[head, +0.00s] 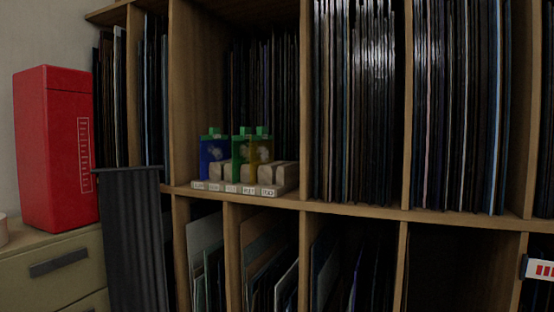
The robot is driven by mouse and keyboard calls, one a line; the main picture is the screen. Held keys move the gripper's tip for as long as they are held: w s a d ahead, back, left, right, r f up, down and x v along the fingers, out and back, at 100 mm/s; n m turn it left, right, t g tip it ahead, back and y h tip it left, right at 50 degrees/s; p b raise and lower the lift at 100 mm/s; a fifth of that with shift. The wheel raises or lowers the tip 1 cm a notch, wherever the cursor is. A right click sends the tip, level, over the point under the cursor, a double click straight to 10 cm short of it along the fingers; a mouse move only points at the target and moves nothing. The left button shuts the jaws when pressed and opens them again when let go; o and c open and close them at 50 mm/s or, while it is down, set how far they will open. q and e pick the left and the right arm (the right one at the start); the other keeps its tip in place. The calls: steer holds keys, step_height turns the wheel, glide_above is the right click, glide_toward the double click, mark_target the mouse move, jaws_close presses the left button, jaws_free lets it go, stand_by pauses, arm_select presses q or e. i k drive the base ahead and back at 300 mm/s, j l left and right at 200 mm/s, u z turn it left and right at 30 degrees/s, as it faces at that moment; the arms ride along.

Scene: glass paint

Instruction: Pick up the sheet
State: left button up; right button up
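Many thin glass-like sheets stand on edge in the wooden shelf's compartments. Dark sheets (355,110) fill the upper middle one, and more dark sheets (458,110) fill the one to its right. Lighter sheets (262,250) lean at angles in a lower compartment. I cannot tell which sheet the task means. Neither of my grippers shows in the head view.
A red box (55,150) stands on a drawer cabinet (50,268) at the left. A dark ribbed panel or cloth (135,240) hangs before the shelf's lower left. A white item with red marks (540,268) is at the right edge. One lower right compartment looks dark inside.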

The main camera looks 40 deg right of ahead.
mark_target(214, 147)
steer(key=z, duration=1.25)
